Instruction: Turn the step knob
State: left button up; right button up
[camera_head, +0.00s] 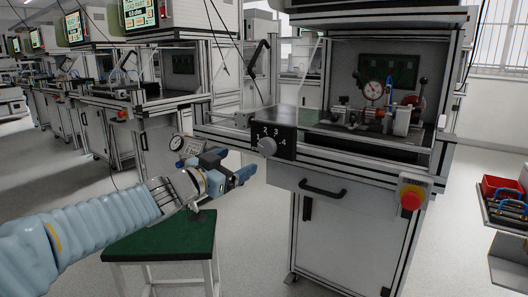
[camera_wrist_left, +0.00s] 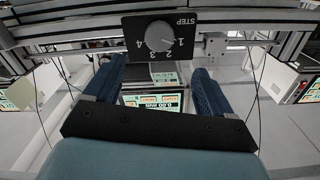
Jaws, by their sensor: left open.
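The step knob (camera_head: 267,146) is a round grey knob on a black panel (camera_head: 288,151) marked 1 to 4, at the front left of the test bench. In the left wrist view the knob (camera_wrist_left: 160,36) shows ahead, near the top, on the black panel marked STEP (camera_wrist_left: 133,23). Its pale pointer line appears to face the 1. My left gripper (camera_head: 242,168) is open and empty, just left of and below the knob in the head view. In the wrist view its blue fingers (camera_wrist_left: 157,73) are spread either side, short of the knob and apart from it. My right gripper is out of view.
A gauge fixture (camera_head: 372,91) stands inside the bench. A red stop button (camera_head: 411,199) and a black drawer handle (camera_head: 322,188) are on its front. A green-topped stool (camera_head: 165,243) stands below my left arm.

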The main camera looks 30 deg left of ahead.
aim_at(265, 149)
pick_arm(q)
jog(key=w, duration=0.4)
jog(key=w+b, duration=0.1)
jog(key=w, duration=0.3)
jog(key=w+d, duration=0.1)
jog(key=w, duration=0.3)
jog(key=shift+w+b, duration=0.1)
jog(key=shift+b, duration=0.2)
jog(key=shift+f, duration=0.1)
jog(key=c, duration=1.1)
